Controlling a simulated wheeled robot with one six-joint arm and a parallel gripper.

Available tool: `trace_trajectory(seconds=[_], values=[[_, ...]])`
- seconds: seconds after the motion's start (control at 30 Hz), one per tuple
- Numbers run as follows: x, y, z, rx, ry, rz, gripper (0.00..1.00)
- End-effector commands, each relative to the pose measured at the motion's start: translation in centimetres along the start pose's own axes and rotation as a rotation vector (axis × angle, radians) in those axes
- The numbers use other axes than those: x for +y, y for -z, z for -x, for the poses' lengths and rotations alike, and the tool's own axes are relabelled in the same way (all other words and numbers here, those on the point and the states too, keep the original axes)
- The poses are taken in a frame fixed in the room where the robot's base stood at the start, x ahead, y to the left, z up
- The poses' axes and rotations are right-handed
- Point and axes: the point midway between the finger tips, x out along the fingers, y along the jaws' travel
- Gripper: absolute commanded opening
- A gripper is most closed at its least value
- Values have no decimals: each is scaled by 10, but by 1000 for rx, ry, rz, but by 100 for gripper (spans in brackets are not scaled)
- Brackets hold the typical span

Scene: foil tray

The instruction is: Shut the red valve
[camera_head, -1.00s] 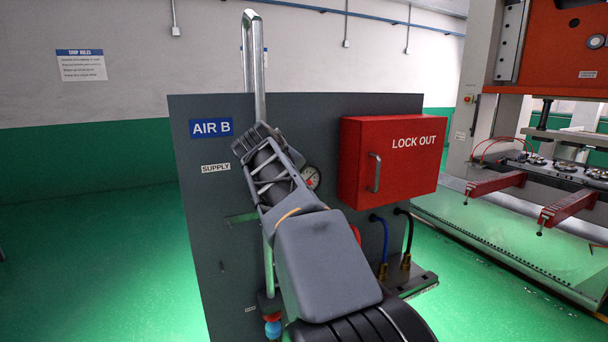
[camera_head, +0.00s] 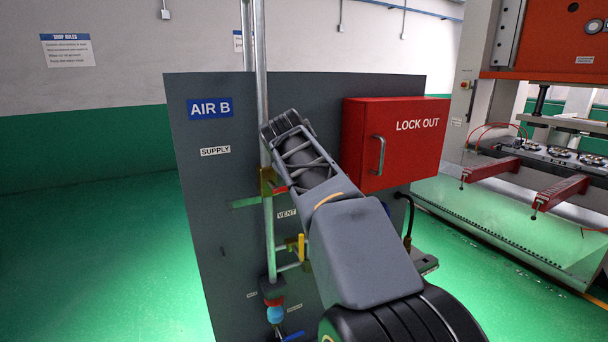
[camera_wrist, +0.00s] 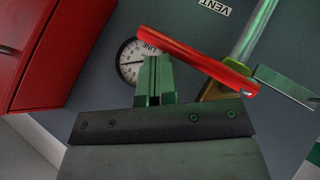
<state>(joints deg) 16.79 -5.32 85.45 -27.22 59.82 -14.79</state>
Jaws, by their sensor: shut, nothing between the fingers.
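The red valve handle (camera_wrist: 195,60) is a long red bar in the wrist view. It looks roughly crosswise to the pale pipe, with brass (camera_wrist: 214,92) behind its right end. In the head view a bit of red handle (camera_head: 280,189) shows beside the brass valve body (camera_head: 267,181) on the upright pipe. My gripper (camera_wrist: 155,68) shows green fingers shut together and empty. Its tips appear just below and left of the bar; I cannot tell whether they touch it. My arm hides the gripper in the head view.
A pressure gauge (camera_wrist: 130,60) is behind the fingers. The red LOCK OUT box (camera_head: 395,145) juts from the grey panel (camera_head: 225,250) on the right. A yellow handle (camera_head: 301,246) is below the VENT label. Open green floor (camera_head: 90,260) lies left.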

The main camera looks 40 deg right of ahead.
Motion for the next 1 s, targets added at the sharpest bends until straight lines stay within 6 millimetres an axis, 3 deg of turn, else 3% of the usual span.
trace_trajectory(seconds=[0.57, 0.83, 1.0], values=[[1, 0, 0, -13, 4, 3, 0], [24, 26, 29, -2, 2, 4, 0], [37, 20, 54, 3, -1, 0, 0]])
